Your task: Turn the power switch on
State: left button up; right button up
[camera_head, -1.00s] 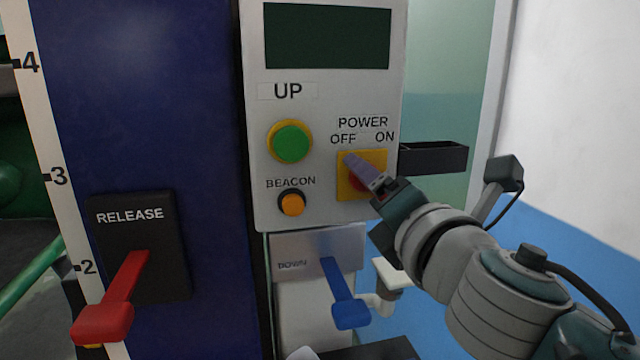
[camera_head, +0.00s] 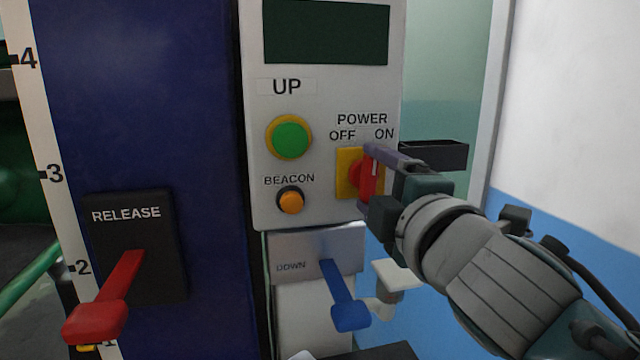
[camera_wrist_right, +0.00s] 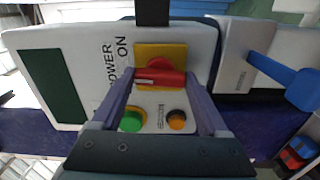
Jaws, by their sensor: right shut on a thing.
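The power switch (camera_head: 368,176) is a red rotary knob on a yellow square plate, under the labels POWER, OFF and ON on the grey control panel (camera_head: 325,110). My right gripper (camera_head: 372,178) is at the knob, coming from the right, with a finger above it. In the right wrist view the red knob (camera_wrist_right: 160,78) lies between the two purple-grey fingers of the gripper (camera_wrist_right: 165,95), which is shut on it. In the head view the knob's handle stands nearly upright, its top close below ON. Part of the plate is hidden behind the gripper. My left gripper is not in view.
A green UP button (camera_head: 290,137) and an orange BEACON button (camera_head: 290,200) sit left of the switch. A blue DOWN lever (camera_head: 345,298) juts out below. A red RELEASE lever (camera_head: 105,300) is at left. A black open tray (camera_head: 440,153) sticks out right of the panel.

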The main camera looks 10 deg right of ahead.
jog(key=m, duration=0.5)
jog(key=shift+m, duration=1)
jog(key=o, duration=1.2)
jog(key=shift+o, duration=0.2)
jog(key=s+b, duration=0.1)
jog(key=s, duration=0.9)
jog(key=shift+d, duration=0.2)
